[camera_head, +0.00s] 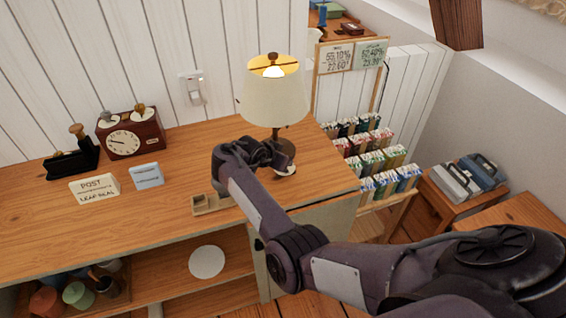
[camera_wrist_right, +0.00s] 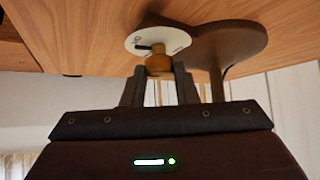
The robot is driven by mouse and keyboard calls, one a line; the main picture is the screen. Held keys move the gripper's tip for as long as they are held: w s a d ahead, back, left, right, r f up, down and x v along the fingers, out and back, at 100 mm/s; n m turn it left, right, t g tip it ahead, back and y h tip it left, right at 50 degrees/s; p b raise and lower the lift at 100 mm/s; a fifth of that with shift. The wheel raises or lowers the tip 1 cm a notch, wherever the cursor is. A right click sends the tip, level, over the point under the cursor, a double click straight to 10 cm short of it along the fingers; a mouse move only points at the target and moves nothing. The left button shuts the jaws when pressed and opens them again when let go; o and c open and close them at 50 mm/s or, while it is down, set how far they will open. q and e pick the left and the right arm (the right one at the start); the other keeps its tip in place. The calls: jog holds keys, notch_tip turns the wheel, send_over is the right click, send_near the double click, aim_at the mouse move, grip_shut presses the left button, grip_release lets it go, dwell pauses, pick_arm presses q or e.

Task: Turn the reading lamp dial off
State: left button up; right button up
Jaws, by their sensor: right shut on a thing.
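The reading lamp (camera_head: 273,98) stands on the wooden counter, with a cream shade and a bright, lit bulb showing through its open top. Its round white dial plate (camera_head: 286,171) is partly hidden behind my right gripper (camera_head: 270,156). In the right wrist view the white dial plate (camera_wrist_right: 145,39) carries a dark mark and a small brass knob (camera_wrist_right: 158,63). The brown lamp base (camera_wrist_right: 230,45) is beside it. My right gripper (camera_wrist_right: 159,72) is shut on the brass knob, one finger on each side. My left gripper is not in view.
On the counter (camera_head: 180,195) stand a clock (camera_head: 124,140), a POST sign (camera_head: 94,188), a small blue-grey card (camera_head: 147,176) and a small wooden tray (camera_head: 211,203). A rack of coloured packets (camera_head: 372,160) stands right of the lamp. A wall switch (camera_head: 193,90) is behind.

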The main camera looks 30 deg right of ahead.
jog(key=shift+w+f+m+g+b, duration=0.15)
jog(key=shift+m+g+b, duration=0.45)
jog(key=shift+m+b, duration=0.45)
jog(key=shift+m+g+h+b, duration=0.3)
jog(key=shift+g+b, duration=0.1)
jog(key=shift+b, duration=0.25)
jog(key=o, duration=1)
jog(key=shift+r, duration=0.2)
